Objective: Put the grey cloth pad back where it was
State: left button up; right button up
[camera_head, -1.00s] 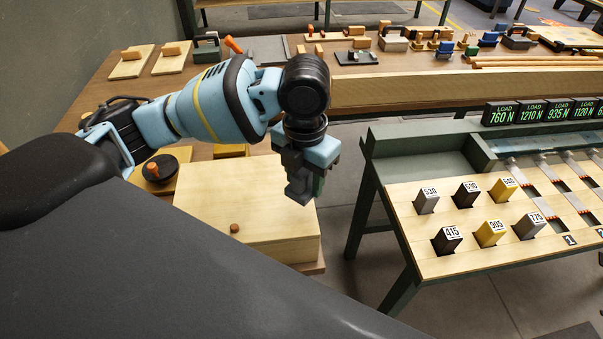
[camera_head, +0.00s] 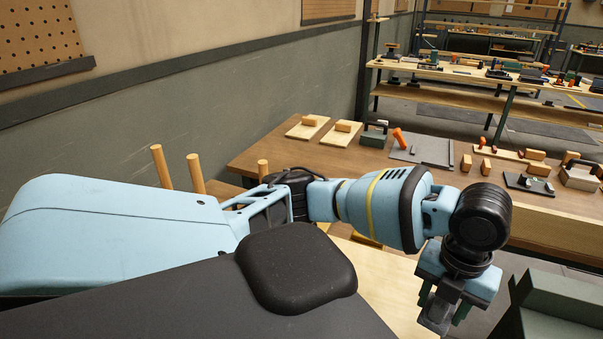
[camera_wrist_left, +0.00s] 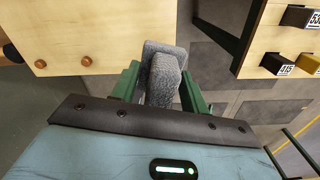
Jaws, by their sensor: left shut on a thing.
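My left gripper (camera_head: 447,312) hangs at the lower right of the head view, its fingers pointing down. In the left wrist view its two green fingers (camera_wrist_left: 158,90) are shut on the grey cloth pad (camera_wrist_left: 165,72), a speckled grey block with a wider flat part behind it. The pad is held in the air, with grey floor showing beyond it. My right gripper is not in view.
A brown workbench (camera_head: 262,145) along the wall carries wooden floats, a grey plate (camera_head: 420,150) and several tools. Upright wooden pegs (camera_head: 195,172) stand behind my arm.

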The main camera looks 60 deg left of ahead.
aim_at(429, 306)
pick_arm(q)
jog(key=n, duration=0.4)
jog(key=shift+f, duration=0.2)
jog(key=n, duration=0.4)
jog(key=shift+s+a+f, duration=0.1)
jog(key=shift+a+f, duration=0.05)
jog(key=n, duration=0.3)
jog(key=shift+s+f+n, duration=0.1)
jog(key=shift+f+n, duration=0.1)
jog(key=shift+n, duration=0.2)
jog(key=n, duration=0.3)
jog(key=shift+a+f+n, duration=0.15)
jog(key=shift+n, duration=0.25)
jog(key=n, duration=0.3)
jog(key=shift+s+a+f+n, duration=0.1)
jog(key=shift+f+n, duration=0.05)
jog(key=shift+n, duration=0.25)
jog(key=n, duration=0.4)
jog(key=shift+a+f, duration=0.1)
jog(key=shift+f, duration=0.1)
jog(key=n, duration=0.3)
jog(key=shift+s+a+f+n, duration=0.1)
jog(key=shift+f+n, duration=0.05)
jog(key=shift+n, duration=0.15)
jog(key=n, duration=0.4)
jog(key=shift+s+a+f+n, duration=0.1)
jog(key=shift+f+n, duration=0.05)
jog(key=shift+n, duration=0.25)
